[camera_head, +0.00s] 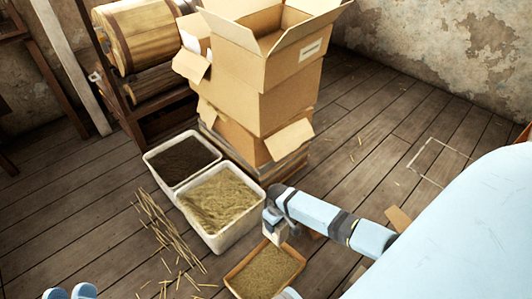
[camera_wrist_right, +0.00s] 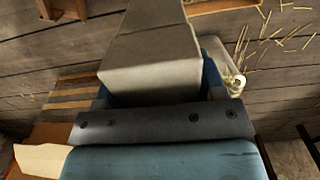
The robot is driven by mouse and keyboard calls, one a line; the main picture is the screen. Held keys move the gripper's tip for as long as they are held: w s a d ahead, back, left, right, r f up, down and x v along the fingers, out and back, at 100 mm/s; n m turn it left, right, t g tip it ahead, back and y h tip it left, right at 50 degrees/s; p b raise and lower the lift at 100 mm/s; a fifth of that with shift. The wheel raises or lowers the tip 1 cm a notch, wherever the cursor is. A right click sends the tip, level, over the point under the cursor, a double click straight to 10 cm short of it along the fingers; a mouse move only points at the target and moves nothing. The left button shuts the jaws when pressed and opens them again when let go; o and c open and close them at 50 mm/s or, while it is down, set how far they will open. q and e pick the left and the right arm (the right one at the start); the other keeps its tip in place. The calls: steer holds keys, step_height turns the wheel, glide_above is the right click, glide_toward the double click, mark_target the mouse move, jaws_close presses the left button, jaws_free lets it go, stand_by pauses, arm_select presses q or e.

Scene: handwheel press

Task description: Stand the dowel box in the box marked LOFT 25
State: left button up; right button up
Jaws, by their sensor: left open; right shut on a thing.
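A plain grey box, which I take for the dowel box (camera_wrist_right: 150,65), is held between the fingers of my right gripper (camera_wrist_right: 160,92). In the head view the right gripper (camera_head: 275,222) hangs low beside the pale bin, and only a small grey part of the held box (camera_head: 277,235) shows below it. An open cardboard box (camera_head: 275,68) tops the stack at the back, flaps spread, with a white label whose text is too small to read. Its inside floor is hidden. My left gripper (camera_head: 70,292) is open and empty at the bottom left edge.
Two pale bins stand before the stack, one with dark stuff (camera_head: 182,160), one with straw-like stuff (camera_head: 221,202). A shallow wooden tray (camera_head: 265,272) lies below my right gripper. Thin sticks (camera_head: 165,232) litter the floor. A wooden rack with rollers (camera_head: 145,35) stands left of the stack.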

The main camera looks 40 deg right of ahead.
steer(key=s+f, duration=0.1)
steer(key=f, duration=0.1)
steer(key=s+d+f, duration=0.1)
steer(key=f, duration=0.1)
steer(key=shift+s+d+b, duration=0.15)
steer(key=shift+s+b, duration=0.25)
arm_select(q)
steer(key=w+a+f+m+g+h+b, duration=0.1)
steer(key=w+f+m+b, duration=0.2)
steer(key=b, duration=0.8)
step_height(320, 180, down, 4)
steer(key=shift+w+a+f+m, duration=0.15)
steer(key=shift+a+m, duration=0.05)
steer(key=shift+m, duration=0.9)
arm_select(e)
step_height(320, 180, down, 19)
steer(key=o, duration=1.1)
steer(key=shift+o, duration=0.2)
